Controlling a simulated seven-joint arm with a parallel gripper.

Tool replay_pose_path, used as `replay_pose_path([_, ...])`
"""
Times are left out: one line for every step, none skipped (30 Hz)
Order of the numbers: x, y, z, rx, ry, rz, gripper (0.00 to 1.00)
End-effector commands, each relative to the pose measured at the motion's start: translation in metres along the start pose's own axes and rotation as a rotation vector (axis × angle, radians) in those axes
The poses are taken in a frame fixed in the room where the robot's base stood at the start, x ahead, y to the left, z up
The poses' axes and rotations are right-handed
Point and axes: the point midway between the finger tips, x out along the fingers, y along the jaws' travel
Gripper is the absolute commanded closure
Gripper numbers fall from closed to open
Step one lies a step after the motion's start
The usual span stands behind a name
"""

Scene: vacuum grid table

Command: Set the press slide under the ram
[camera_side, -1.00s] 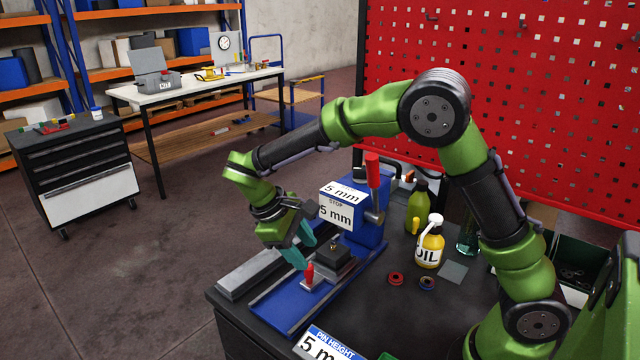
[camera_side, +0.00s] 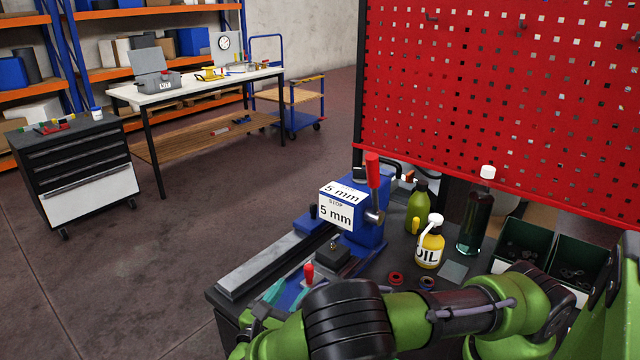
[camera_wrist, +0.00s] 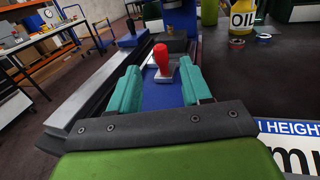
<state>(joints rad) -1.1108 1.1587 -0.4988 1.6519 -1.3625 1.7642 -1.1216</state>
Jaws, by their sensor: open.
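The blue press (camera_side: 361,235) with its red lever stands at the back of the bench; it also shows in the wrist view (camera_wrist: 180,20). The press slide has a dark block (camera_side: 333,257) with a small pin on top and a red knob (camera_side: 308,271) at its near end. It sits on the blue track in front of the press. In the wrist view the red knob (camera_wrist: 161,58) stands upright between the teal fingers of my gripper (camera_wrist: 160,80), with gaps on both sides. My gripper (camera_side: 284,291) is open, low at the track's near end, partly hidden by my arm in the side view.
A grey rail (camera_side: 270,265) runs along the track's left. An oil bottle (camera_side: 429,246), a green bottle (camera_side: 417,205) and a dark tall bottle (camera_side: 474,222) stand to the right. Red and dark rings (camera_side: 396,279) lie near them. A pin height sign (camera_wrist: 292,140) is at right.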

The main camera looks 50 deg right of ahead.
Motion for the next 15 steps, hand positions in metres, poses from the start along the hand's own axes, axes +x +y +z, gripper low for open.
replay_pose_path([0.012,0.0,0.0,-0.002,-0.004,-0.002,0.52])
replay_pose_path([0.019,-0.001,0.0,-0.001,-0.004,-0.003,0.52])
replay_pose_path([0.028,-0.001,0.001,-0.001,-0.003,-0.003,0.52])
replay_pose_path([0.034,-0.001,0.0,-0.001,-0.004,-0.002,0.52])
replay_pose_path([0.041,-0.001,0.0,-0.001,-0.003,-0.003,0.52])
replay_pose_path([0.049,-0.001,0.0,-0.001,-0.003,-0.002,0.52])
replay_pose_path([0.056,-0.001,0.0,0.001,-0.002,-0.003,0.52])
replay_pose_path([0.062,-0.001,0.0,-0.001,0.0,-0.005,0.52])
replay_pose_path([0.07,-0.001,0.0,0.0,0.0,-0.005,0.52])
replay_pose_path([0.075,-0.001,0.0,0.0,0.001,-0.004,0.52])
replay_pose_path([0.08,-0.001,0.0,-0.001,0.001,-0.004,0.52])
replay_pose_path([0.086,-0.001,0.0,0.0,0.001,-0.004,0.52])
replay_pose_path([0.09,0.0,0.0,0.0,0.001,-0.004,0.52])
replay_pose_path([0.093,0.0,0.0,0.0,0.001,-0.002,0.52])
replay_pose_path([0.097,0.0,0.0,0.001,0.001,-0.003,0.52])
